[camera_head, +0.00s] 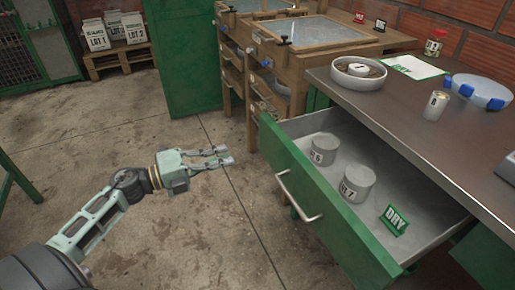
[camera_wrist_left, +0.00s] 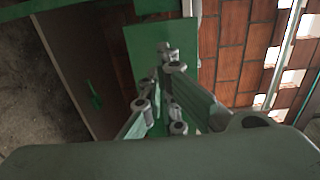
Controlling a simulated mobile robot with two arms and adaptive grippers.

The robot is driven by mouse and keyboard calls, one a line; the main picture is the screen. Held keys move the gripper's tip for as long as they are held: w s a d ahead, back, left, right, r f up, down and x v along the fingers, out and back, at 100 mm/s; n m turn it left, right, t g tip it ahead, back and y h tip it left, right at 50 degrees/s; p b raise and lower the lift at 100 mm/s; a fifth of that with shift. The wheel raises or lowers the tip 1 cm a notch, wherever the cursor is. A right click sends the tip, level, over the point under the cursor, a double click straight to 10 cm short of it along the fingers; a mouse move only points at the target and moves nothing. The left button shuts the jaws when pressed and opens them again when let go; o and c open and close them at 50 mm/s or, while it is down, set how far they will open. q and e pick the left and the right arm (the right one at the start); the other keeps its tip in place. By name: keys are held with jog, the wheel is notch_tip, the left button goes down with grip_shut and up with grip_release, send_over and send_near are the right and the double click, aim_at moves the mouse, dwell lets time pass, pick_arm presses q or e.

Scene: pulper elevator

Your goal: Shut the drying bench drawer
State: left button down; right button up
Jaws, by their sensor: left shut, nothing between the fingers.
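The drying bench drawer (camera_head: 313,217) has a green front with a pale bar handle (camera_head: 297,196) and stands pulled well out from under the bench (camera_head: 432,119). Inside lie two grey round weights or tins (camera_head: 357,183) with number labels and a green DRY sign (camera_head: 395,220). My left gripper (camera_head: 228,156) is shut and empty, left of the drawer front and apart from it, over open floor. Its fingers also show in the left wrist view (camera_wrist_left: 163,95). My right gripper is not in view.
On the bench top are a round dish (camera_head: 358,72), a small can (camera_head: 436,105), a white sheet (camera_head: 413,67) and a blue-clipped bowl (camera_head: 478,92). Wooden framed cabinets (camera_head: 300,60) stand behind the drawer. Floor left of the drawer is clear.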

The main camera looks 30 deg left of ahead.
aim_at(266, 144)
pick_arm(q)
jog(key=x, duration=1)
jog(key=shift+w+d, duration=0.15)
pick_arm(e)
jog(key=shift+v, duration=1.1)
pick_arm(q)
jog(key=shift+w, duration=0.1)
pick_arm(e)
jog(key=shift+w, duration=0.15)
